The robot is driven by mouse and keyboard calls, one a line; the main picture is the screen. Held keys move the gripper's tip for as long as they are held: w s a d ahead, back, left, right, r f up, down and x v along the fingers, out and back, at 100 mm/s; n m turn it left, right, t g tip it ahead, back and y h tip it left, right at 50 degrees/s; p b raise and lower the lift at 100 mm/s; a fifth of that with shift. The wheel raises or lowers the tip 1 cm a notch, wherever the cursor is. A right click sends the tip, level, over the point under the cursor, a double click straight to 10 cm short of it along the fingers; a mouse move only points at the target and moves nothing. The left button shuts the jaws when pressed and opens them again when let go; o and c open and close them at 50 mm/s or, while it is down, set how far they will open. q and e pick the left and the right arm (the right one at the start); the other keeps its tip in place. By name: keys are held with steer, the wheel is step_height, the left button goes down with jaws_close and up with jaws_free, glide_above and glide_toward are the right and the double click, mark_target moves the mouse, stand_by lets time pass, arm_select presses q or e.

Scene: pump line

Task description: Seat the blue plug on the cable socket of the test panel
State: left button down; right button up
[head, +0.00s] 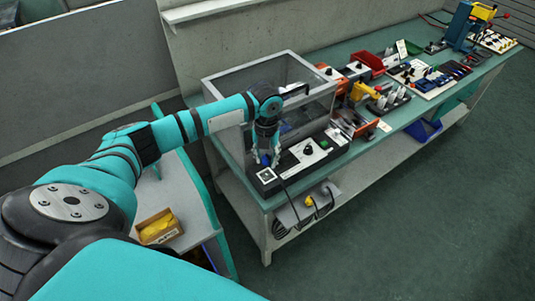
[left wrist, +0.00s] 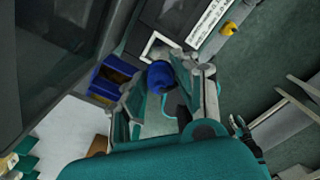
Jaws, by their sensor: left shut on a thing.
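My left gripper (head: 265,150) reaches down over the near left end of the bench. It is shut on the blue plug (left wrist: 160,76), whose rounded blue body shows between the fingers in the left wrist view. In the head view only a small bit of blue shows at the fingertips. The test panel (head: 307,151) is a black box with a white label plate and a dark knob. A white-framed square (head: 267,175) is at its near left end, just below my fingers. I cannot make out the cable socket or whether the plug touches it. My right gripper is not in view.
A clear-walled enclosure (head: 230,84) stands close behind the panel. Dark cables hang over the bench's front edge to a lower shelf (head: 308,207). A yellow device (head: 362,91) and a red bin (head: 367,62) stand farther right. A cardboard box (head: 157,228) sits at lower left.

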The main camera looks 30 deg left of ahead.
mark_target(267, 167)
arm_select(q)
steer(key=shift+f+b, duration=1.9)
steer(key=shift+f, duration=0.45)
steer(key=shift+p, duration=0.4)
steer(key=shift+f, duration=0.1)
steer(key=shift+f+p, duration=0.25)
steer(key=shift+p, duration=0.1)
steer(key=shift+f, duration=0.35)
